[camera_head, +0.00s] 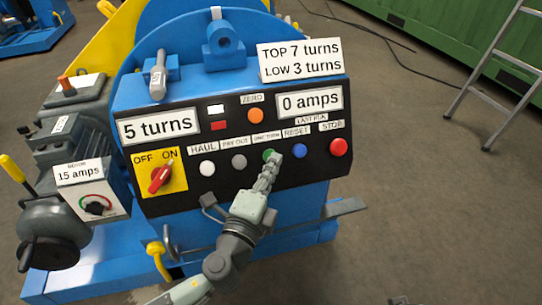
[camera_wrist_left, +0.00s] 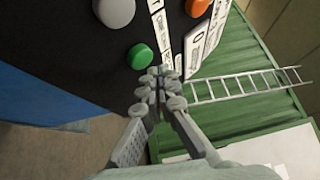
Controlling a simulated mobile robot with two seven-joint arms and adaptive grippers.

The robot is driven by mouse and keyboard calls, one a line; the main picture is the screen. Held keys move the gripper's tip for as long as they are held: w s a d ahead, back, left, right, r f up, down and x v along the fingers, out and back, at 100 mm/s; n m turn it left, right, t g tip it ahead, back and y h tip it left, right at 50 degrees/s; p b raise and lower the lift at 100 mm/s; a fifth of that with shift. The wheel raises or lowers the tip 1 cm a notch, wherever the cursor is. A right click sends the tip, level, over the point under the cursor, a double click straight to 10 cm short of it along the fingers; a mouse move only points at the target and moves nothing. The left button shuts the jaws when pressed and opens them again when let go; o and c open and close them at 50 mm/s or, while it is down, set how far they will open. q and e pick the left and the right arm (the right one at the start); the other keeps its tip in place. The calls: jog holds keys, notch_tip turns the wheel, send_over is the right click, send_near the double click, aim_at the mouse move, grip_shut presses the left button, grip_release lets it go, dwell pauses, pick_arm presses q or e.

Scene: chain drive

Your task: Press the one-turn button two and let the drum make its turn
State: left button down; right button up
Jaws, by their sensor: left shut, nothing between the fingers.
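The green one-turn button (camera_head: 269,154) sits under the label "ONE TURN" on the black control panel of the blue drum machine. It also shows in the left wrist view (camera_wrist_left: 142,56), standing out from the panel. My left gripper (camera_head: 272,164) is shut and empty, its fingertips just in front of and slightly below the green button. In the left wrist view the fingertips (camera_wrist_left: 160,82) appear beside the button, with a small gap in the picture. The turns display (camera_head: 158,126) reads "5 turns". The amps display (camera_head: 309,103) reads "0 amps".
Close to the green button are the grey pay-out button (camera_head: 239,161) and the blue reset button (camera_head: 299,151). The red stop button (camera_head: 338,147) is further right. A red OFF/ON switch (camera_head: 160,177) is at left. A ladder (camera_head: 480,85) stands at right on open floor.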

dwell(0.5)
pick_arm(q)
jog(key=shift+w+a+f, duration=0.15)
jog(key=shift+w+f, duration=0.05)
jog(key=shift+w, duration=0.15)
